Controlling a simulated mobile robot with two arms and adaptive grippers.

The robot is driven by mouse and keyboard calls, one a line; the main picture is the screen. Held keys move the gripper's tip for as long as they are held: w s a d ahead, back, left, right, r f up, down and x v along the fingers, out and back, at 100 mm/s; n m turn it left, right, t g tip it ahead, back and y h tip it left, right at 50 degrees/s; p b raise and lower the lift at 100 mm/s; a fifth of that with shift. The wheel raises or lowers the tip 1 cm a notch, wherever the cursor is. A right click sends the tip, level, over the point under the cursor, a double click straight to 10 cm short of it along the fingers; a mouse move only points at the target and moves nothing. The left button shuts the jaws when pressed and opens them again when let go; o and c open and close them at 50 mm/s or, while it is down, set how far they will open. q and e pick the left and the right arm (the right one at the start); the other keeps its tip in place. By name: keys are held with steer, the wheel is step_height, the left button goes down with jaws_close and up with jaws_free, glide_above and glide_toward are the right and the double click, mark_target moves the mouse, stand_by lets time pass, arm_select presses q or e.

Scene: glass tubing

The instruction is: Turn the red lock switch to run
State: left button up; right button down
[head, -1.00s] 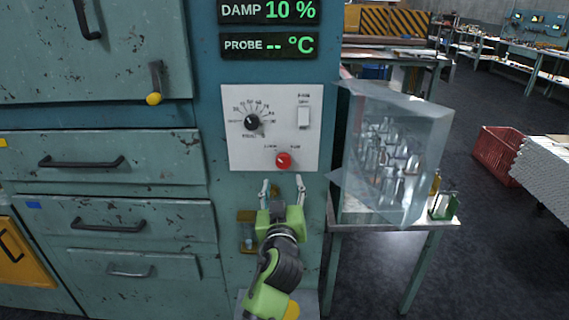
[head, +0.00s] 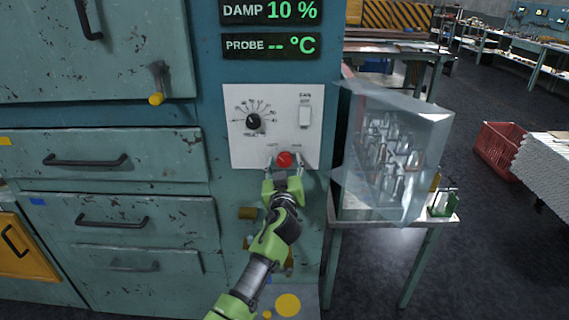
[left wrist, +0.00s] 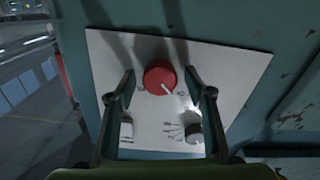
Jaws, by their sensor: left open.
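The red lock switch (head: 284,159) is a round knob low on a white control panel (head: 240,148). In the left wrist view the red lock switch (left wrist: 160,76) shows a white pointer mark toward its lower right. My left gripper (head: 285,166) is in front of the panel in the head view, its fingers on either side of the knob. In the left wrist view my left gripper (left wrist: 158,82) is open, with the knob between the fingertips and a gap on each side. The lettering beside the knob is too blurred to read. My right gripper is not in view.
A black dial (head: 253,121) and a white rocker switch (head: 305,117) share the panel. Displays above read DAMP 10 % and PROBE -- °C. At right, a clear case (head: 430,130) of glassware stands on a small table (head: 350,216). Drawers (head: 110,160) fill the left.

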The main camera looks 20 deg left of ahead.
arm_select(q)
steer(key=shift+c, duration=0.4)
steer(key=c, duration=1)
steer(key=shift+m, duration=0.3)
steer(key=shift+m+b, duration=0.55)
steer(key=shift+m, duration=0.45)
steer(key=m, duration=1)
steer(key=m+p, duration=0.1)
steer(key=m, duration=0.4)
steer(key=shift+m+p, duration=0.3)
